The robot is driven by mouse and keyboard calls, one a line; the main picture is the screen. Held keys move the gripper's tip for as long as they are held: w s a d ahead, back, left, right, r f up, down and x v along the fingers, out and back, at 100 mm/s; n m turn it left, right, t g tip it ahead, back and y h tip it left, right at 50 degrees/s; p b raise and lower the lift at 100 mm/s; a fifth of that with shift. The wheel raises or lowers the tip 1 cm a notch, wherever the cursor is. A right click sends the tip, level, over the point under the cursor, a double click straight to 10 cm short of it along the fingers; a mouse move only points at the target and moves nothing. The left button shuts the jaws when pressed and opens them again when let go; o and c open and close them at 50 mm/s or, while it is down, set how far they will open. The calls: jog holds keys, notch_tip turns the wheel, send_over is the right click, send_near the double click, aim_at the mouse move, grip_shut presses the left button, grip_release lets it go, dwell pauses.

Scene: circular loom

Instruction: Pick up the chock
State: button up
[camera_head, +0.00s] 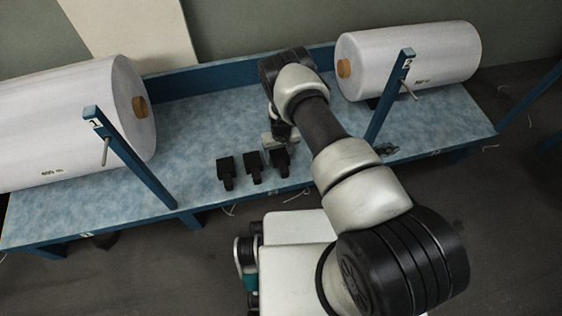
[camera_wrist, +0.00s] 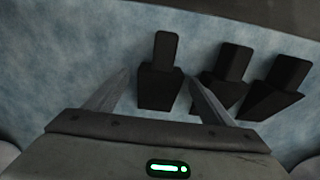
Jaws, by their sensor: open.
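Three black chocks stand in a row on the blue tabletop near its front edge: a left chock (camera_head: 226,170), a middle chock (camera_head: 252,167) and a right chock (camera_head: 280,160). My gripper (camera_head: 277,146) is over the right end of the row in the head view, partly hidden by my arm. In the wrist view my gripper (camera_wrist: 162,88) is open, with one chock (camera_wrist: 160,75) between its two fingers. Two more chocks, one (camera_wrist: 232,75) close beside the right finger and one (camera_wrist: 280,87) farther right, lie outside the fingers. I cannot tell whether either finger touches a chock.
The blue table (camera_head: 190,128) has bare room behind the chocks. A large white roll (camera_head: 70,125) lies at the left behind post 1 (camera_head: 130,158). Another white roll (camera_head: 415,58) lies at the right behind post 2 (camera_head: 388,98). A raised blue panel runs along the back.

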jog(key=shift+r, duration=0.1)
jog(key=c, duration=1.4)
